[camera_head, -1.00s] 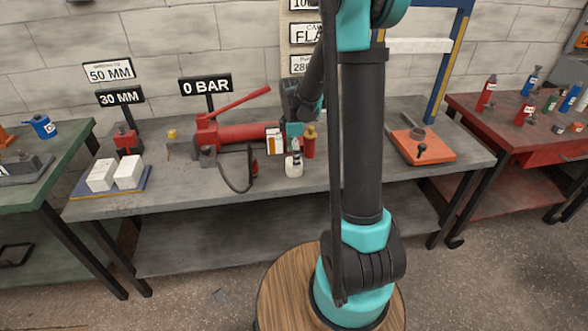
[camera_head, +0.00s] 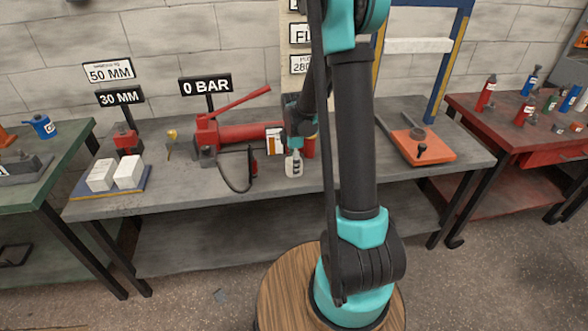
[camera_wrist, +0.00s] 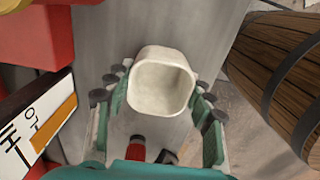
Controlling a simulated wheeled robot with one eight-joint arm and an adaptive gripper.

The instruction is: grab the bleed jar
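The bleed jar (camera_head: 294,170) is a small whitish, open-topped cup near the front edge of the grey bench, just right of the red pump. In the wrist view, I look down into the jar (camera_wrist: 162,88), which is upright and appears empty. My gripper (camera_head: 295,151) is over the jar in the head view and hides part of its top. In the wrist view, its green-padded fingers stand open on the left and right sides of the jar. I cannot tell whether either pad touches it.
The red pump (camera_head: 240,134) is left of the gripper, with a white and orange label (camera_wrist: 40,115) close by. A red-handled tool (camera_head: 253,164) lies left of the jar. The grey bench (camera_head: 340,178) is clear right of the jar. An orange plate (camera_head: 424,146) sits farther right.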

